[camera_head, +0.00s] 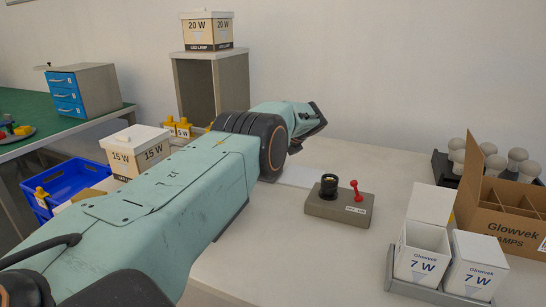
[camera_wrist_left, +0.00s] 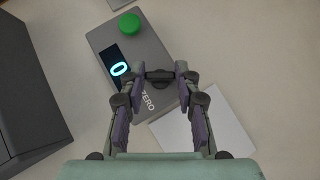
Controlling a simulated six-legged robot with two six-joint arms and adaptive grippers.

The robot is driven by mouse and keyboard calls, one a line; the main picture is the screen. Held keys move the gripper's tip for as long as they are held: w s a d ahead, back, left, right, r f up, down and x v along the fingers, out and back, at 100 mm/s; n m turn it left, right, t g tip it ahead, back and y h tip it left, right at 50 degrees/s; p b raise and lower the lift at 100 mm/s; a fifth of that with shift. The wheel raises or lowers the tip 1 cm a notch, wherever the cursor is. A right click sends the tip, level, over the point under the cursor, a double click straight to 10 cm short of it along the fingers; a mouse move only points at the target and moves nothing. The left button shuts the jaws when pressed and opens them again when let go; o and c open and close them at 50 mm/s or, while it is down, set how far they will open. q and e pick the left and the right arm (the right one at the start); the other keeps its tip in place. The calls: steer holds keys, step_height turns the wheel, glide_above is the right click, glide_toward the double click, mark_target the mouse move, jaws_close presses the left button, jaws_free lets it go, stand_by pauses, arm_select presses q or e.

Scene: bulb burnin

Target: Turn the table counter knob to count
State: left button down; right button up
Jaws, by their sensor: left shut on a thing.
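In the left wrist view the table counter (camera_wrist_left: 153,48) is a grey box with a round green button (camera_wrist_left: 129,24). Its dark display (camera_wrist_left: 119,68) reads a lit 0, and the word ZERO is printed near the knob. The dark counter knob (camera_wrist_left: 159,80) lies between the fingertips of my left gripper (camera_wrist_left: 160,72), which is shut on it. In the head view my left arm reaches over the table and hides the counter. The fingers do not show clearly there. My right gripper is in neither view.
A lamp test box (camera_head: 338,209) with a black socket and red lever stands right of my arm. Farther right are Glowvek 7 W boxes in a grey tray (camera_head: 436,293) and a cardboard carton (camera_head: 500,215). A white sheet (camera_wrist_left: 208,132) lies beside the counter.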

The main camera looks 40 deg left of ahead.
arm_select(q)
steer(key=shift+a+r, duration=0.1)
stand_by(0.3)
steer(key=c, duration=1)
jaws_free()
steer(key=shift+o, duration=0.2)
steer(key=v, duration=1.2)
steer(key=shift+c, duration=0.2)
